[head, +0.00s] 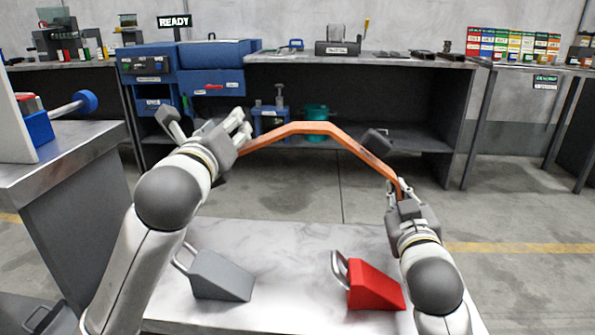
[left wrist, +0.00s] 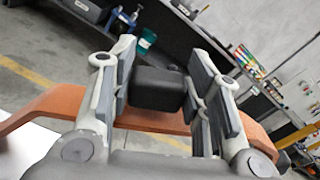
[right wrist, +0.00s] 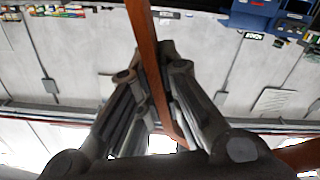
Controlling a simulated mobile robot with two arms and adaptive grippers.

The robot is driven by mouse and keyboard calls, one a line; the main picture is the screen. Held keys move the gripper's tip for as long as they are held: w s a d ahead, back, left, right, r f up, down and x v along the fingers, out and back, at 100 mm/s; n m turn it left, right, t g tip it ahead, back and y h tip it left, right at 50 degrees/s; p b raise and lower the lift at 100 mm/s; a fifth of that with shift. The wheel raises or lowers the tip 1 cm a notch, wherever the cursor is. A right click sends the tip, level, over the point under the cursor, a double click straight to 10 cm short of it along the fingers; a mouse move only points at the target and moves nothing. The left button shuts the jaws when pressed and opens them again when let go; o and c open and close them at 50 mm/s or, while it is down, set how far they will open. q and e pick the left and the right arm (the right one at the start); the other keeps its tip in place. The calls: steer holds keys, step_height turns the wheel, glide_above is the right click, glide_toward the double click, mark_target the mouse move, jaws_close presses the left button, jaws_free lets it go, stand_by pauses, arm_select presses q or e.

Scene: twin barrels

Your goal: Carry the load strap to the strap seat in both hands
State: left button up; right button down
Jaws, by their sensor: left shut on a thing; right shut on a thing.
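The load strap (head: 318,128) is an orange-brown arched band held in the air between my two grippers. My left gripper (head: 240,135) is at its left end. In the left wrist view a dark grey block (left wrist: 158,90) sits between the left fingers, with the strap (left wrist: 55,103) passing behind. My right gripper (head: 401,190) is at the strap's lower right end. In the right wrist view the strap (right wrist: 146,50) runs between the right fingers. I cannot tell which thing is the strap seat.
A pale table (head: 290,240) below carries a grey wedge (head: 222,276) and a red wedge (head: 374,285), both with handles. A grey bench (head: 60,165) stands at left. A long workbench (head: 350,60) with blue cabinets (head: 210,82) stands behind. Open floor lies between.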

arm_select(q)
steer(key=c, duration=0.4)
steer(key=shift+r, duration=0.2)
arm_select(e)
steer(key=shift+r, duration=0.2)
